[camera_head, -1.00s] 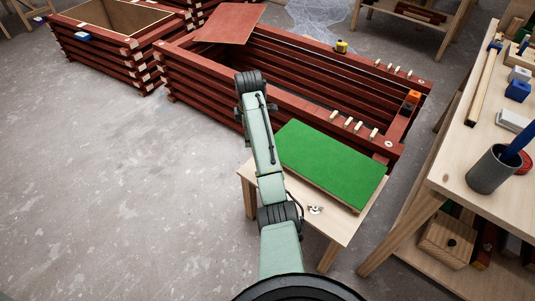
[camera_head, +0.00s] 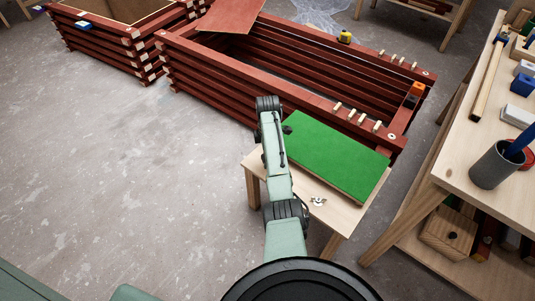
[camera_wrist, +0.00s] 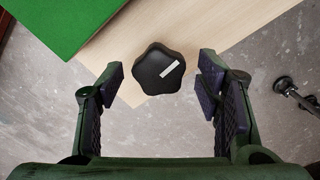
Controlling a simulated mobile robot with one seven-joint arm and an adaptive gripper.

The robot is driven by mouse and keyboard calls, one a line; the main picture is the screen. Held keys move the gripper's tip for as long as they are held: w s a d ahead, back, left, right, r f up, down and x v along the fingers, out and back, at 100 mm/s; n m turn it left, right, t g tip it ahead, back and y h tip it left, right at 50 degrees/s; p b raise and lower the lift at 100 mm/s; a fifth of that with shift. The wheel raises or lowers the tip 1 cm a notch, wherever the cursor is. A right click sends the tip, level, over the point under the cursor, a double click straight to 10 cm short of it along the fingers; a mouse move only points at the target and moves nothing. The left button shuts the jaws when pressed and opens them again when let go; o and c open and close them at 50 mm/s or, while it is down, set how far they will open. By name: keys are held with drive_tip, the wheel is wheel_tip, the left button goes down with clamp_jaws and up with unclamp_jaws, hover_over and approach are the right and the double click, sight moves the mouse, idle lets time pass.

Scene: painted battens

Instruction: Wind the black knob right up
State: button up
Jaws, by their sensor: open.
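The black knob (camera_wrist: 159,69) is a lobed star-shaped grip with a pale stripe on its top, near a corner of the light wooden table in the wrist view. My gripper (camera_wrist: 160,85) is open, its two dark-padded fingers apart on the left and right of the knob, not touching it. The knob and my fingertips cannot be made out in the head view. The wooden table (camera_head: 322,212) there stands below and beside my arm, with a green board (camera_head: 338,155) lying on it.
A small metal fitting (camera_head: 318,201) lies on the table's front part. Stacked red battens (camera_head: 225,75) form a long frame behind. A workbench (camera_head: 475,150) with a grey cup (camera_head: 494,166) stands at the right. Open concrete floor (camera_head: 110,180) lies to the left.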

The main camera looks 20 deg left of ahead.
drive_tip(key=shift+f, duration=0.15)
drive_tip(key=shift+c, duration=0.3)
drive_tip(key=c, duration=1.1)
